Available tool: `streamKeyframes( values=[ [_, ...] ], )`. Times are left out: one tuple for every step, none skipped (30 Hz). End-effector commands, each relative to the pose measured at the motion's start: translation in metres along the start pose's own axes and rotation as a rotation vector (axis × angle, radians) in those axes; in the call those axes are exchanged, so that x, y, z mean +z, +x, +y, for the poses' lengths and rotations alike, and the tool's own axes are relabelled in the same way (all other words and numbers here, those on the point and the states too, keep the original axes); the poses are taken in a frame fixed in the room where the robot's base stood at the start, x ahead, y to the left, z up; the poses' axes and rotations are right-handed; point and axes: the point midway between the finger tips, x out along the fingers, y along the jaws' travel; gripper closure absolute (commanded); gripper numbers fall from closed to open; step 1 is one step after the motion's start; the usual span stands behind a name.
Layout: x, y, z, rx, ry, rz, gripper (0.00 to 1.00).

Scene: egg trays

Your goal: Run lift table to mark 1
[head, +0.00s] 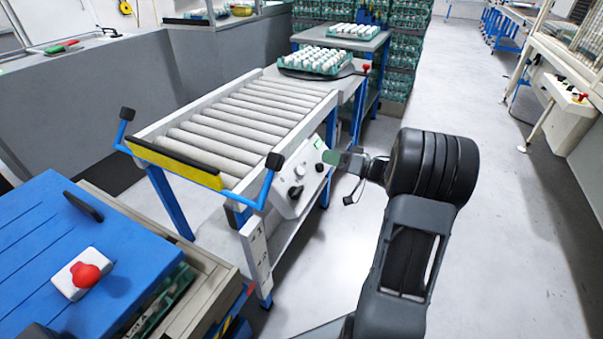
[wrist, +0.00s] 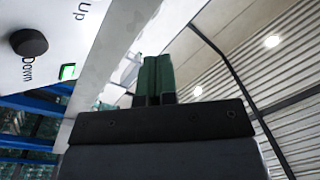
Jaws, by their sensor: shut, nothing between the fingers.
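My gripper (head: 336,158) is shut and empty, its green fingertips beside the right edge of the white control panel (head: 285,205). Whether they touch it I cannot tell. The panel is on the side of the roller conveyor table (head: 147,129) and carries black knobs and a small green display (head: 321,144). In the wrist view the shut fingertips (wrist: 157,78) point past the panel's edge. A pale post (head: 256,255) below the panel bears small markings, too small to read.
A blue-topped unit (head: 40,235) with a red button (head: 85,274) stands at lower left. An egg tray (head: 315,68) sits beyond the rollers, another (head: 355,32) on a table behind. Stacked green trays (head: 404,50) stand farther back.

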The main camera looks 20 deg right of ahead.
Motion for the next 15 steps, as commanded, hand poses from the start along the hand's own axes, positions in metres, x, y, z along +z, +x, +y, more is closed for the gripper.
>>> streamKeyframes(
  values=[
    [0.008,0.005,0.007,-0.002,-0.001,-0.002,1.0],
    [0.01,0.007,0.009,-0.001,-0.001,-0.001,1.0],
    [0.013,0.011,0.012,-0.001,0.0,-0.001,1.0],
    [0.015,0.014,0.013,-0.002,0.0,-0.001,1.0],
    [0.017,0.017,0.015,-0.002,0.0,-0.002,1.0],
    [0.02,0.02,0.018,-0.001,0.0,-0.001,1.0],
    [0.021,0.022,0.02,-0.001,0.0,-0.001,1.0],
    [0.023,0.025,0.022,0.0,0.0,0.0,1.0],
    [0.025,0.028,0.024,-0.001,0.0,-0.001,1.0],
    [0.027,0.031,0.025,-0.001,0.0,-0.001,1.0],
    [0.028,0.033,0.027,-0.001,0.0,-0.001,1.0],
    [0.027,0.036,0.026,-0.001,0.002,0.0,1.0],
    [0.028,0.038,0.028,-0.001,0.002,0.0,1.0],
    [0.029,0.04,0.029,-0.001,0.002,0.0,1.0],
    [0.031,0.042,0.031,0.0,0.001,0.0,1.0]
  ],
)
